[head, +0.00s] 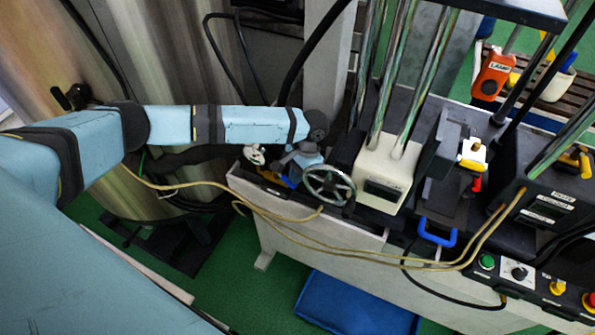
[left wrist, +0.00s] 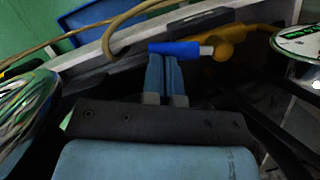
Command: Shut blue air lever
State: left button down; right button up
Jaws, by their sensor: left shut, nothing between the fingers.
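The blue air lever (left wrist: 180,48) shows in the left wrist view as a short blue bar lying crosswise, with a yellow-orange knob-like fitting (left wrist: 225,50) at its right. In the head view only a small blue piece of the lever (head: 290,182) shows, partly hidden by my gripper. My left gripper (left wrist: 166,62) is shut with its two light blue fingers together. Its tips are right at the lever's near side; I cannot tell whether they touch it. In the head view the left gripper (head: 294,170) points down by the bench's left end. My right gripper is not in view.
A handwheel (head: 329,185) stands close to the right of my left gripper. A beige block with metal columns (head: 383,172) is further right. Yellowish hoses (head: 285,218) loop along the bench front. A blue U-shaped handle (head: 437,236) and a button panel (head: 520,272) are at right.

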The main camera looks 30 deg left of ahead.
pick_arm(q)
jog(key=shift+s+m+p, duration=0.2)
jog(key=shift+m+p, duration=0.1)
dwell(0.7)
dwell(0.4)
jog(key=b+v, duration=0.1)
jog(key=v, duration=1.2)
jog(key=shift+d+r+b, duration=0.15)
jog(key=shift+r+b, duration=0.2)
jog(key=shift+w, duration=0.1)
